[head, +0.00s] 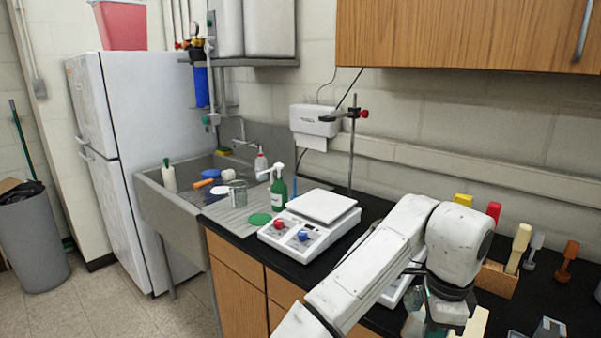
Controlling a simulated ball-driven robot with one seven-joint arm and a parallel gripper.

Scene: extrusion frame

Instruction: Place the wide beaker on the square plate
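A clear, wide glass vessel that looks like the wide beaker (238,194) stands upright on the drainboard of the sink, left of the green spray bottle. A white square plate (322,204) tops a benchtop device with a red and a blue knob, on the black counter; its top looks bare. My gripper (441,322) is at the bottom edge, right of that device and well away from the glass vessel. My wrist and the frame edge hide its fingertips. A greenish, see-through item (413,324) shows beside it; I cannot tell whether it is held.
A green spray bottle (279,191) and a green disc (260,219) are close to the glass vessel. A metal stand (352,150) rises behind the device. A wooden rack (497,279) and several coloured-handled tools are at right. Wooden cabinets hang above.

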